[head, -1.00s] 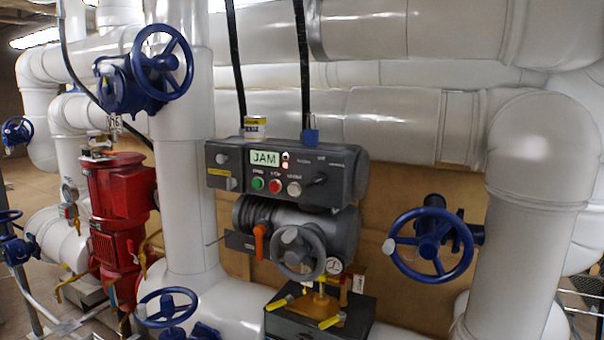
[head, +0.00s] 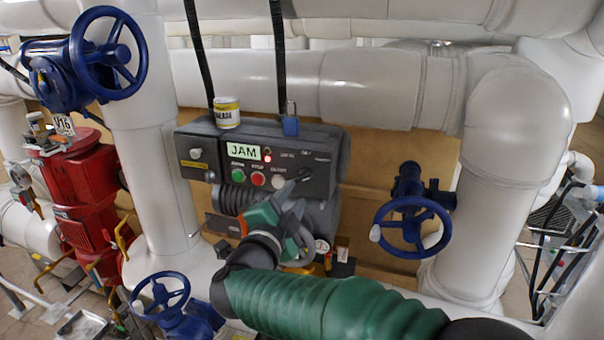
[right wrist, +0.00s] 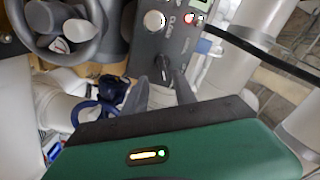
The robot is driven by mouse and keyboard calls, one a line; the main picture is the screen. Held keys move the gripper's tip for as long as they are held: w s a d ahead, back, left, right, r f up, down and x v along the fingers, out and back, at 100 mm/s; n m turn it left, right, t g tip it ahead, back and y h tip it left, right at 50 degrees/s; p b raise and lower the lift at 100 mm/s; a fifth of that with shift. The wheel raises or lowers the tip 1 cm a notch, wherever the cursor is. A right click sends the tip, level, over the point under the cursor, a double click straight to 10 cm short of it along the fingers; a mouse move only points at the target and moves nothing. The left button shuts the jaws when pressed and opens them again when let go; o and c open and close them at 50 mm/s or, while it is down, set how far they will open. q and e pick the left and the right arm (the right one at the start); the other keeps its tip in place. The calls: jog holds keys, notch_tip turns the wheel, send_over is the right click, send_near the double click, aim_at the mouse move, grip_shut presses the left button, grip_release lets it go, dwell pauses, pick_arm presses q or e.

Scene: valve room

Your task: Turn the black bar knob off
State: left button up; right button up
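The black bar knob (head: 306,175) is on the right end of the dark grey control box (head: 200,142), below a green display reading JAM. In the right wrist view the knob (right wrist: 163,66) shows just beyond and between my fingertips, its bar roughly along the picture's vertical. My right gripper (head: 294,190) is raised to the box front, close to the knob. In the right wrist view its two fingers (right wrist: 162,86) are apart with nothing held between them. Whether either finger touches the knob I cannot tell. My left gripper is not in view.
Green, red and white push buttons (head: 258,179) sit left of the knob. A blue handwheel (head: 413,228) stands to the right. A grey handwheel (right wrist: 60,30) is close by in the wrist view.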

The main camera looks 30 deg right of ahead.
aim_at(300, 182)
jog(key=x, duration=0.1)
jog(key=p+x, duration=0.1)
jog(key=x, duration=0.3)
jog(key=shift+w+r+p, duration=0.1)
jog(key=shift+w+p, duration=0.2)
jog(key=shift+w, duration=0.2)
jog(key=shift+w+d, duration=0.1)
jog(key=shift+d, duration=0.3)
jog(key=c, duration=0.3)
jog(key=shift+w, duration=0.1)
grip_shut()
